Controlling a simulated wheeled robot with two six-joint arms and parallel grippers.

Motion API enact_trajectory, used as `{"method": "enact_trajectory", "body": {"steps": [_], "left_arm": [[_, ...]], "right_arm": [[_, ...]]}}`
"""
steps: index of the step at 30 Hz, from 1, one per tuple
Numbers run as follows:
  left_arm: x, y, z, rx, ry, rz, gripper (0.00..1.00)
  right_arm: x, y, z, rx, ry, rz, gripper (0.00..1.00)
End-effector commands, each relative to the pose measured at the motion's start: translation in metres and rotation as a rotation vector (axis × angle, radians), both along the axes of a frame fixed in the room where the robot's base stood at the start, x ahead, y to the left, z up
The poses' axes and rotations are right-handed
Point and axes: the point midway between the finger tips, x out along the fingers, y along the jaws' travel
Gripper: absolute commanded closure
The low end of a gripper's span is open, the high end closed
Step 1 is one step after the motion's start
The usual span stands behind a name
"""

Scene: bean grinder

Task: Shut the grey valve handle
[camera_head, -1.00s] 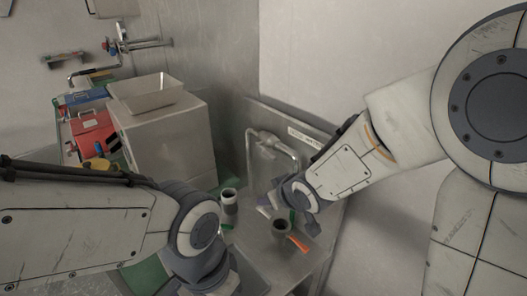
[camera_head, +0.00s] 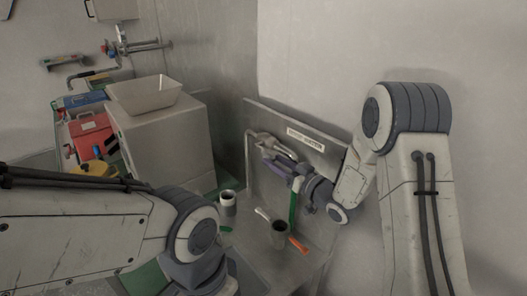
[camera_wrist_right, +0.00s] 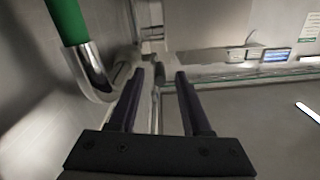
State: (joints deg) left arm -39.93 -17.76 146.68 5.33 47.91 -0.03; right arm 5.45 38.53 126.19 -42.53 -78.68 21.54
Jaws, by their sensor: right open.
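A grey metal pipe with a valve-like joint (camera_head: 264,140) stands against the back panel, left of the label. I cannot clearly tell its handle apart from the pipe. My right gripper (camera_head: 276,167) is beside this pipework, just below and to the right of it; its dark fingers point left. In the right wrist view the gripper (camera_wrist_right: 160,76) is open. A shiny bent metal pipe with a green end (camera_wrist_right: 66,20) is close to its left finger. No firm grip on anything shows. My left arm comes in at lower left; its gripper is not visible.
A grey box (camera_head: 175,150) with a tray (camera_head: 146,97) on top is to the left. A labelled panel (camera_head: 322,146) is behind.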

Motion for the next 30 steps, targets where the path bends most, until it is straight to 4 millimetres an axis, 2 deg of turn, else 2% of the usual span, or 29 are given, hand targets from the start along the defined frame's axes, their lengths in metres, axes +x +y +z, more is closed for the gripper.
{"method": "enact_trajectory", "body": {"steps": [3,9,21,23,25,30], "left_arm": [[0.000,0.000,0.012,0.000,0.000,0.000,1.00],[0.000,0.000,0.020,0.000,0.000,0.001,1.00],[0.000,0.000,0.021,0.000,0.000,0.001,1.00],[0.000,0.000,0.021,0.000,0.000,0.001,1.00],[0.000,0.000,0.021,0.000,0.000,0.001,1.00],[0.000,0.000,0.021,0.000,0.000,0.001,1.00]], "right_arm": [[0.019,0.015,0.003,0.000,0.000,0.003,0.52],[0.040,0.030,0.002,-0.001,0.000,0.001,0.52],[0.048,0.035,0.000,-0.001,0.001,-0.001,0.52],[0.047,0.035,0.000,-0.001,0.001,-0.001,0.71],[0.047,0.035,0.000,-0.002,0.000,-0.001,0.98],[0.047,0.035,0.000,-0.002,0.000,-0.001,1.00]]}}
